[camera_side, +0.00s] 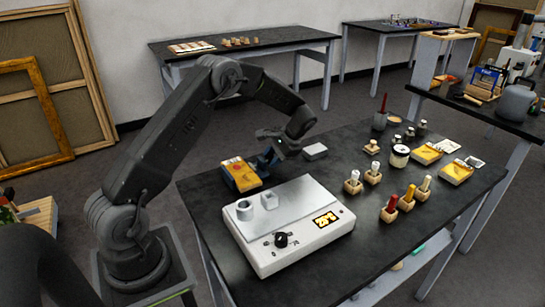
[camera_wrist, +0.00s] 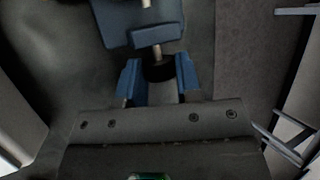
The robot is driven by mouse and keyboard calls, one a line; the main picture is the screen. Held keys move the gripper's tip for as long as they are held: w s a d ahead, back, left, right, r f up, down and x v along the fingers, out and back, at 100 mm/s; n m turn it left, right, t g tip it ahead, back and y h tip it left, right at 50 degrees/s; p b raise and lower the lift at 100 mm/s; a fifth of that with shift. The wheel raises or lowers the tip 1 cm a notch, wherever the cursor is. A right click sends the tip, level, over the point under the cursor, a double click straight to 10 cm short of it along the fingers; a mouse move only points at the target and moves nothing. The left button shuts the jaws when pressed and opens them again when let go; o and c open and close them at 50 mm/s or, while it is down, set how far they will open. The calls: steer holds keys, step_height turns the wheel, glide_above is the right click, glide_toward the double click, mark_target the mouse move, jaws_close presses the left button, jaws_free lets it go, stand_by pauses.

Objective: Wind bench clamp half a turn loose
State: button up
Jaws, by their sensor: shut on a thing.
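The blue bench clamp (camera_side: 266,157) is at the back left edge of the dark work table, partly hidden by my gripper (camera_side: 277,143). In the wrist view the clamp's blue body (camera_wrist: 118,24) is at the top, with a blue crossbar (camera_wrist: 156,34) and a short metal screw. A black knob (camera_wrist: 158,73) is at the screw's near end. My gripper (camera_wrist: 158,80) has its two blue fingers on either side of this knob and is shut on it. The inner contact faces are mostly hidden.
A yellow-orange block (camera_side: 241,175) lies just left of the clamp. A white device (camera_side: 288,222) with a dial and lit display stands in front. A small light grey block (camera_side: 315,151) lies to the right. Bottles in wooden holders (camera_side: 390,208) stand farther right.

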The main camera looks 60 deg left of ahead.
steer(key=y, duration=0.2)
steer(key=n+y, duration=0.1)
steer(key=y, duration=0.1)
steer(key=shift+d+f, duration=0.15)
steer(key=shift+d, duration=0.15)
steer(key=shift+f+n+g+y, duration=0.1)
steer(key=shift+n+g+y, duration=0.3)
steer(key=shift+y, duration=1.1)
steer(key=o, duration=0.9)
steer(key=shift+f, duration=0.1)
steer(key=shift+d, duration=0.1)
steer(key=v, duration=0.6)
steer(key=shift+w+d+r, duration=0.15)
steer(key=shift+r, duration=0.1)
steer(key=shift+w+d+r, duration=0.2)
steer(key=shift+w+d, duration=0.05)
steer(key=shift+d, duration=0.5)
